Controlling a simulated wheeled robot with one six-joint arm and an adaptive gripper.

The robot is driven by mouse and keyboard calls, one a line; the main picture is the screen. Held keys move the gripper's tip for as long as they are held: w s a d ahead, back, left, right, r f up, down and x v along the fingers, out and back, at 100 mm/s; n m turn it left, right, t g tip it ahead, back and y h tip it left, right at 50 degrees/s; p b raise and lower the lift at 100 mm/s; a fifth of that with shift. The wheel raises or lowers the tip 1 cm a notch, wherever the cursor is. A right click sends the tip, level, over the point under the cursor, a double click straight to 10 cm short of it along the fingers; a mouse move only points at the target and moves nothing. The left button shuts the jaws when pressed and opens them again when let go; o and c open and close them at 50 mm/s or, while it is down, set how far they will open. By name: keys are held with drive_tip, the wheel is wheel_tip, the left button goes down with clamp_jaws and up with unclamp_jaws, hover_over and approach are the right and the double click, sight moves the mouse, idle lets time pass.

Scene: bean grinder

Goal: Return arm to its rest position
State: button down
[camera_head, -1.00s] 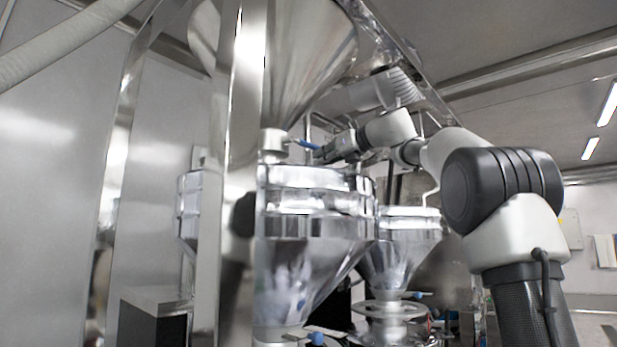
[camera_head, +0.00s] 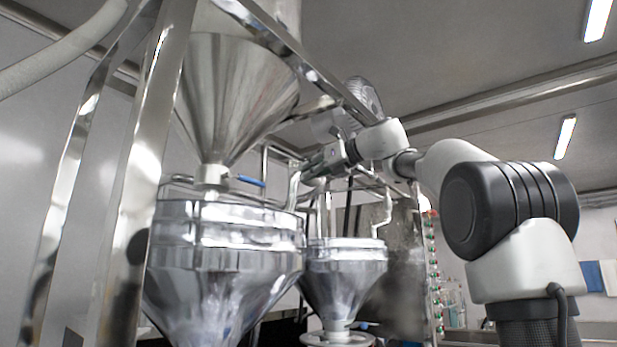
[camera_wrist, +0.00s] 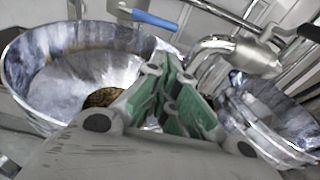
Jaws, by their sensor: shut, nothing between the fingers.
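My arm extends from the right in the head view, and my gripper (camera_head: 308,170) is in mid-air, right of the blue valve handle (camera_head: 250,181) and apart from it. The handle sits under the steel upper funnel (camera_head: 235,85). In the wrist view, my gripper (camera_wrist: 168,75) has its green-padded fingers together with nothing between them. The blue handle (camera_wrist: 155,19) lies beyond the fingertips there. The open large hopper (camera_wrist: 45,75) is at the left, with brown grounds or beans at its bottom, partly hidden by the fingers.
The large lower hopper (camera_head: 222,265) and a smaller hopper (camera_head: 345,275) stand below my gripper. Bent steel pipes (camera_head: 294,190) are close beside it. Steel frame posts (camera_head: 150,150) stand at the left, and a slanted beam (camera_head: 310,75) passes above.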

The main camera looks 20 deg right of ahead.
drive_tip(key=shift+s+d, duration=0.25)
drive_tip(key=shift+s, duration=0.05)
